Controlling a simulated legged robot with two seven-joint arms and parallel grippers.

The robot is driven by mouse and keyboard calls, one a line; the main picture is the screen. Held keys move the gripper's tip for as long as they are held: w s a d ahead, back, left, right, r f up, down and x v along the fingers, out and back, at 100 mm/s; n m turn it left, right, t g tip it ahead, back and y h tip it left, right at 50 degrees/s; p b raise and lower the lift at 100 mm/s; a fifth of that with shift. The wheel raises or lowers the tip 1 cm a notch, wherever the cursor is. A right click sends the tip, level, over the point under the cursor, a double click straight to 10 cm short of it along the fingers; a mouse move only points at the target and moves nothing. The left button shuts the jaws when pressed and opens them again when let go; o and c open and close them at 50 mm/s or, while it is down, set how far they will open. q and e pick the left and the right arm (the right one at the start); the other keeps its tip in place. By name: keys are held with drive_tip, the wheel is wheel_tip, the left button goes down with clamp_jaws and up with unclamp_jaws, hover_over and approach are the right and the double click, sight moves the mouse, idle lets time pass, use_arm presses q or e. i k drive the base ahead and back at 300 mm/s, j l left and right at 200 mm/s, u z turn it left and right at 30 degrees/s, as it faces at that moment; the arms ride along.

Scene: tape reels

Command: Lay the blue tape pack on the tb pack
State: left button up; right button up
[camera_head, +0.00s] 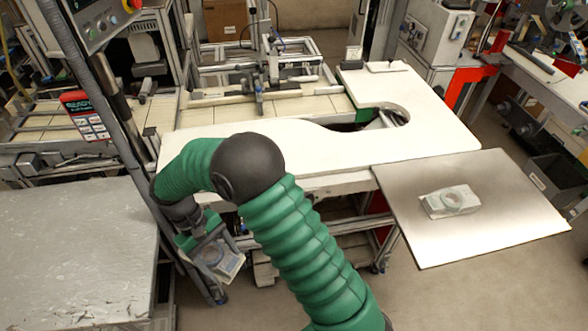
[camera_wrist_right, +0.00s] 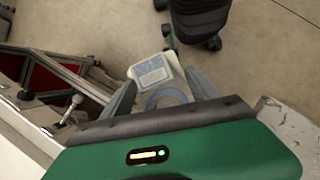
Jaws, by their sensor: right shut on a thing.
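The blue tape pack (camera_head: 228,268) is a pale, flat pack with a bluish ring. My right gripper (camera_head: 212,252) is shut on it and holds it in the air, tilted, over the gap beside the grey table at left. In the right wrist view the pack (camera_wrist_right: 154,72) shows a blue label and part of a blue ring between the two fingers (camera_wrist_right: 160,94). Another pale pack with a greenish ring, which looks like the tb pack (camera_head: 436,206), lies on the metal plate (camera_head: 520,222) at right, well apart from my gripper. My left gripper is out of view.
A white worktop (camera_head: 300,140) with a round cutout stands between the two packs. A grey-topped table (camera_head: 70,240) is at left, with a dark post (camera_head: 118,135) near my arm. The plate is clear around its pack. Machinery fills the back.

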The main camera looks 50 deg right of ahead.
sight(447, 196)
drive_tip(key=k+l+z, duration=0.1)
drive_tip(key=k+z, duration=0.4)
drive_tip(key=k+l+z, duration=0.45)
drive_tip(key=k+j, duration=0.1)
